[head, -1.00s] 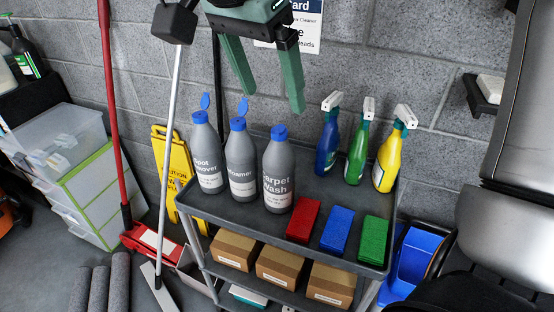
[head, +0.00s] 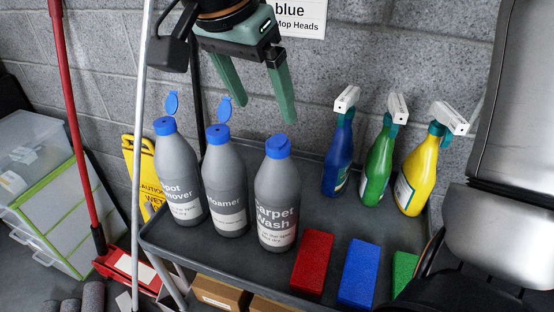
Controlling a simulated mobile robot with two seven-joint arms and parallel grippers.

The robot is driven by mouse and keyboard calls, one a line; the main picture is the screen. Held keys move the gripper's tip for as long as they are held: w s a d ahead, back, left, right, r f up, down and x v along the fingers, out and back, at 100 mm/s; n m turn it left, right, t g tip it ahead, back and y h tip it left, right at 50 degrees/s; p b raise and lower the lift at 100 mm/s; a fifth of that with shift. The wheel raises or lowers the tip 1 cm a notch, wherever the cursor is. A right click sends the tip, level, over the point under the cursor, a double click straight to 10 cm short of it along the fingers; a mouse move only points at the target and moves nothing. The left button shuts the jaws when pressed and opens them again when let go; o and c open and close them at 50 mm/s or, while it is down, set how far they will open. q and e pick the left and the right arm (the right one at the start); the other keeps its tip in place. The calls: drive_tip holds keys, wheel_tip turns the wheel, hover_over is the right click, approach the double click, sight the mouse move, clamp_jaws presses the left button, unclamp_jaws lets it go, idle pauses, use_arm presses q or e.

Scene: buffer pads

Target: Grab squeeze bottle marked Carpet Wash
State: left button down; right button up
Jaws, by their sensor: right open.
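The Carpet Wash bottle (head: 277,190) is grey with a blue cap and stands upright on the top shelf of a dark grey cart (head: 322,210). It is the rightmost of three similar bottles. The foamer bottle (head: 226,180) and a bottle whose partly visible label ends in "mover" (head: 181,172) stand to its left, with their blue caps flipped up. My right gripper (head: 264,112) hangs above and behind the Carpet Wash bottle, fingers pointing down, open and empty. It does not appear to touch any bottle. My left gripper is not in view.
Blue (head: 337,155), green (head: 377,165) and yellow (head: 418,175) spray bottles stand to the right. Red (head: 313,261), blue (head: 358,271) and green (head: 405,268) pads lie in front. A block wall (head: 370,45) is behind. Pole handles (head: 76,120) rise at left.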

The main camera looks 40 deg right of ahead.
sight(278, 140)
drive_tip(key=x, duration=1)
drive_tip(key=shift+s+f, duration=0.1)
drive_tip(key=shift+s, duration=0.2)
clamp_jaws()
idle(0.5)
